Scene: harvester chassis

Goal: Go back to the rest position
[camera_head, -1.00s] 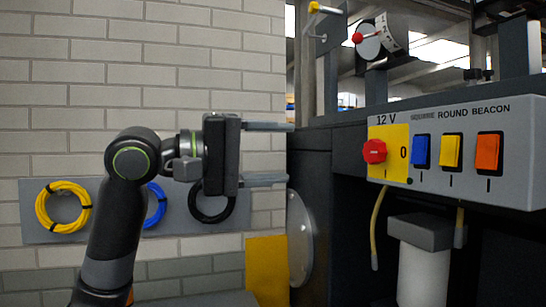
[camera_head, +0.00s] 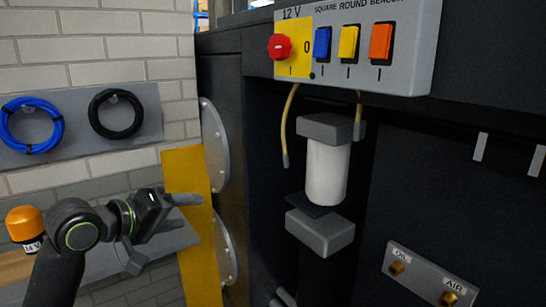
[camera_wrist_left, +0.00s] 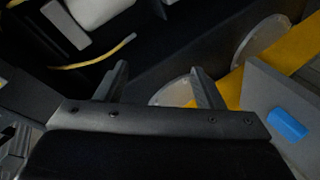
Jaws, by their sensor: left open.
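My left gripper (camera_head: 186,212) is at the lower left of the head view, in front of the yellow panel and left of the dark chassis. In the left wrist view its two fingers (camera_wrist_left: 163,85) stand well apart with nothing between them. My left arm comes up from the bottom left corner, bent at the elbow. My right gripper is in neither view.
A grey switch box (camera_head: 420,60) with a red knob (camera_head: 280,47) is on the chassis (camera_head: 225,150). A white cylinder (camera_head: 327,172) sits in its recess. An orange beacon (camera_head: 25,224) stands on a shelf at the left. Blue (camera_head: 32,125) and black (camera_head: 115,113) coils hang on the wall.

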